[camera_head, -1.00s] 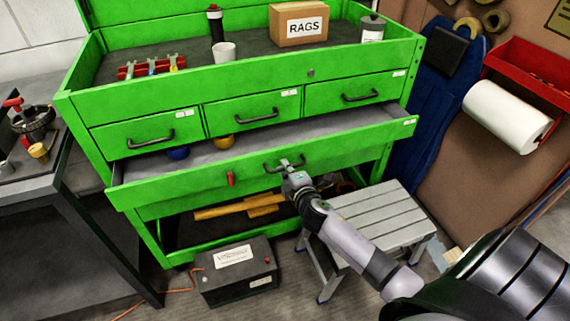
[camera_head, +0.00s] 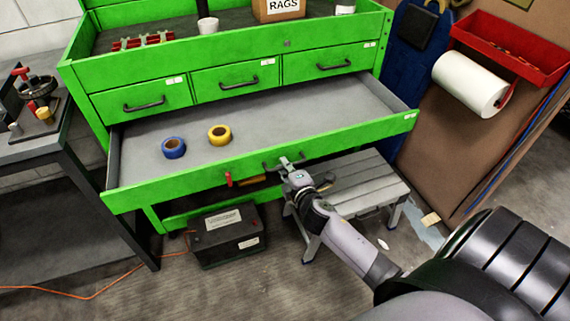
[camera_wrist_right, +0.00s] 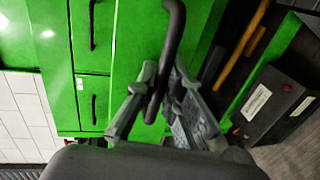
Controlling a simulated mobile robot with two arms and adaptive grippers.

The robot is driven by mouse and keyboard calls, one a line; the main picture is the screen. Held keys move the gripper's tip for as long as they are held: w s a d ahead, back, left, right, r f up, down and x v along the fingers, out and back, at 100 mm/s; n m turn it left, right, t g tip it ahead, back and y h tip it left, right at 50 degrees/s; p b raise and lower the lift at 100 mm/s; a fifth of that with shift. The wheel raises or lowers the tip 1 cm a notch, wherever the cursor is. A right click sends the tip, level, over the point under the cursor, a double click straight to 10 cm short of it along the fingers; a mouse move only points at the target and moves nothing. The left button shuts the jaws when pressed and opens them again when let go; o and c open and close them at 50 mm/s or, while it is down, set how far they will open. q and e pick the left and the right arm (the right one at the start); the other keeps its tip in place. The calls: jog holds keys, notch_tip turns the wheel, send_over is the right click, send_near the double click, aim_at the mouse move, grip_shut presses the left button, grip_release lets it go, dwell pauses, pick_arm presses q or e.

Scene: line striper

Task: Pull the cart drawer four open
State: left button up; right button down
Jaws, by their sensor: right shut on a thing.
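The green cart has a row of three small drawers and a wide drawer (camera_head: 190,190) below them. The wide drawer stands far out and shows its grey inside. A blue tape roll (camera_head: 173,148) and a yellow tape roll (camera_head: 219,135) lie in it. My right gripper (camera_head: 288,163) is at the dark handle on the wide drawer's front. In the right wrist view, the fingers of my right gripper (camera_wrist_right: 157,95) are closed around the dark bar handle (camera_wrist_right: 172,40). My left gripper is not in view.
A grey step stool (camera_head: 358,182) stands under and right of the drawer front. A black battery box (camera_head: 228,236) sits on the floor below it. A dark workbench (camera_head: 50,150) is at left. A paper towel roll (camera_head: 470,84) hangs at right.

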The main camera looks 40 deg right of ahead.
dwell(0.3)
jog(key=c, duration=1.7)
grip_release()
jog(key=shift+s, duration=0.1)
jog(key=v, duration=1.2)
jog(key=shift+f, duration=0.1)
